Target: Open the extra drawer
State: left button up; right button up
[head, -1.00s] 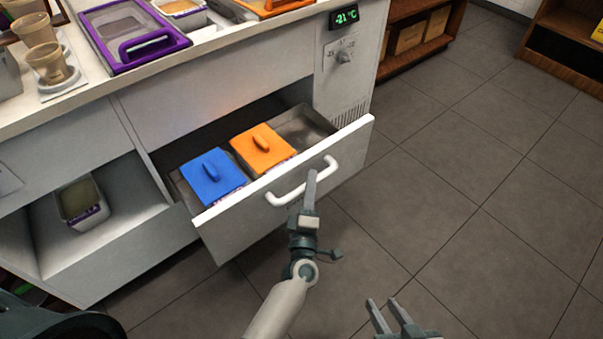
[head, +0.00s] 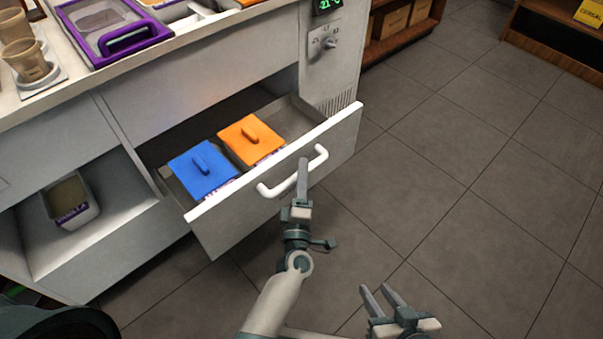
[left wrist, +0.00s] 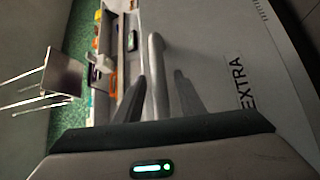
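The extra drawer (head: 280,183) is pulled out from the white counter, showing a blue-lidded tub (head: 205,183) and an orange-lidded tub (head: 249,137) inside. Its white handle (head: 293,172) is on the front panel. My left gripper (head: 303,170) is at the handle. In the left wrist view its two fingers (left wrist: 163,95) stand apart on either side of the handle bar (left wrist: 156,65), with small gaps showing. The drawer front (left wrist: 215,50) there reads EXTRA. My right gripper (head: 382,298) is open and empty above the floor, right of the drawer.
The counter top holds a purple-rimmed tray (head: 131,39) and cups (head: 27,60). An open lower compartment at left holds a vanilla tub (head: 70,202). A temperature knob (head: 329,42) is right of the drawer. The tiled floor (head: 460,200) at right is clear.

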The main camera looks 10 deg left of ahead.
pick_arm(q)
jog(key=s+d+f, duration=0.2)
jog(key=s, duration=1.5)
jog(key=shift+f, duration=0.15)
pick_arm(e)
jog(key=shift+w+r, duration=0.1)
jog(key=shift+r, duration=0.05)
jog(key=shift+a, duration=0.1)
